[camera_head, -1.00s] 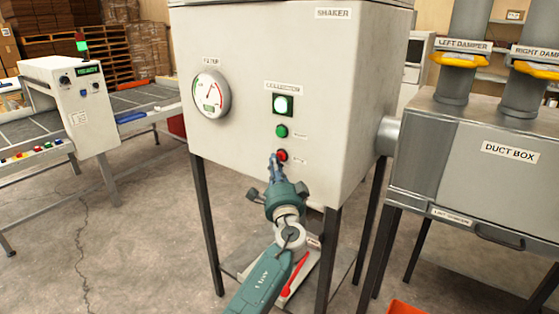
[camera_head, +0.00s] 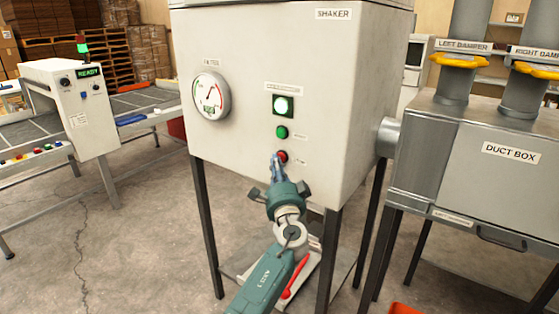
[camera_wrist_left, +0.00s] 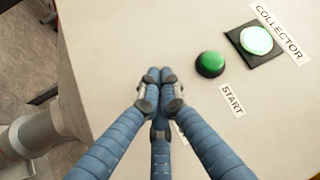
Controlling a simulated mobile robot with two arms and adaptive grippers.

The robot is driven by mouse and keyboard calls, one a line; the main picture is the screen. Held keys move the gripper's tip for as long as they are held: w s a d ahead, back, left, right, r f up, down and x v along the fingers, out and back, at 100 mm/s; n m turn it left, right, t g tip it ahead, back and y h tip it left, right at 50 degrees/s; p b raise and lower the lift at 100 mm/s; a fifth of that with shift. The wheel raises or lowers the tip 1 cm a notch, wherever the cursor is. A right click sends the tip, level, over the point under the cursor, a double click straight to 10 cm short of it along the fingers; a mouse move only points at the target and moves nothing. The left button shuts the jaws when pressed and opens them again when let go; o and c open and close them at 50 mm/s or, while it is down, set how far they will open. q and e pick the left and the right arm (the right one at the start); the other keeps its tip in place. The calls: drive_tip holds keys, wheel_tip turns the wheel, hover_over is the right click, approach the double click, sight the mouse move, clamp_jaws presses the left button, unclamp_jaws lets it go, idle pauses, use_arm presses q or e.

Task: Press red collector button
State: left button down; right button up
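The red collector button (camera_head: 283,157) is on the front of the white shaker cabinet (camera_head: 240,60), the lowest in a column under a lit green lamp (camera_head: 283,105) and a green start button (camera_head: 282,132). My left gripper (camera_head: 276,158) has its fingertips at the left edge of the red button; I cannot tell whether they touch it. In the left wrist view the gripper's blue fingers (camera_wrist_left: 153,78) meet at the tips, shut and empty. They hide the red button there, while the green start button (camera_wrist_left: 210,64) shows to their right. My right gripper is not in view.
A round gauge (camera_head: 210,96) is left of the buttons. A grey duct box (camera_head: 480,170) with yellow damper wheels stands at the right. A conveyor machine with a READY display (camera_head: 89,72) stands at the left. The floor (camera_head: 140,240) between is clear.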

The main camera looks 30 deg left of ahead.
use_arm(q)
drive_tip(key=shift+w, duration=0.15)
drive_tip(key=shift+s, duration=0.2)
idle(0.3)
drive_tip(key=shift+s, duration=0.75)
drive_tip(key=s, duration=0.1)
drive_tip(key=s+p, duration=0.1)
drive_tip(key=s, duration=0.1)
drive_tip(key=s+p, duration=0.1)
drive_tip(key=s, duration=0.1)
drive_tip(key=shift+a, duration=0.25)
idle(0.5)
